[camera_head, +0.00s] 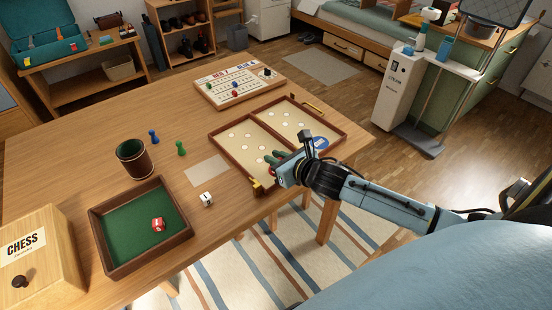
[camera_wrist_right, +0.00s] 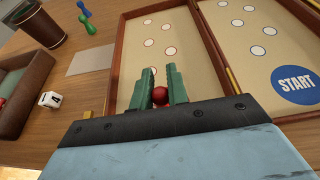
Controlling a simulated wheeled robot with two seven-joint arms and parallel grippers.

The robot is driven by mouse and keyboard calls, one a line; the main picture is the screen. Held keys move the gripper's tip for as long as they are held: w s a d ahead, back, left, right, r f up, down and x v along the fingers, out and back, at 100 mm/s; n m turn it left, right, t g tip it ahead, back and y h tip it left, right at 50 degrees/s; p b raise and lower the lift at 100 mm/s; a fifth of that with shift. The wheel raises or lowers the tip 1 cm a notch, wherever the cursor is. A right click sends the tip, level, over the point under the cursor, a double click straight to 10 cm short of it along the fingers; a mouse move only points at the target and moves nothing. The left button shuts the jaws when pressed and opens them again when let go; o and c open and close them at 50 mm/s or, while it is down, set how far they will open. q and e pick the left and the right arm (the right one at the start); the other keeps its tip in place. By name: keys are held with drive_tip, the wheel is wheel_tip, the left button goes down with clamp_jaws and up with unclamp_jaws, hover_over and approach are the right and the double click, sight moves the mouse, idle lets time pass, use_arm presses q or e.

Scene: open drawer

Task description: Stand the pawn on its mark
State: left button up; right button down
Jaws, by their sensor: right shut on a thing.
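My right gripper (camera_head: 273,158) is over the near left part of the open wooden game board (camera_head: 258,148). Its green fingers (camera_wrist_right: 161,88) are shut on the red pawn (camera_wrist_right: 160,96). Only the pawn's round red head shows clearly between the fingers; its lower part is hidden, so I cannot tell whether it touches the board. The left panel (camera_wrist_right: 182,62) carries several red-ringed white marks, one partly hidden behind the fingertips. The right panel has several white marks and a blue START disc (camera_wrist_right: 297,85). My left gripper is not in view.
Left of the board are a white card (camera_head: 207,170), a white die (camera_head: 206,199), green (camera_head: 180,149) and blue (camera_head: 153,137) pawns, a dice cup (camera_head: 133,160) and a green-lined tray (camera_head: 103,255). A score board (camera_head: 240,84) lies behind. The table's front edge is close.

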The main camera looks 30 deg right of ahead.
drive_tip(key=c, duration=1.8)
unclamp_jaws()
drive_tip(key=shift+f, duration=0.1)
drive_tip(key=o, duration=0.4)
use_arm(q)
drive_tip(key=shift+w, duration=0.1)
use_arm(e)
drive_tip(key=shift+o, duration=0.2)
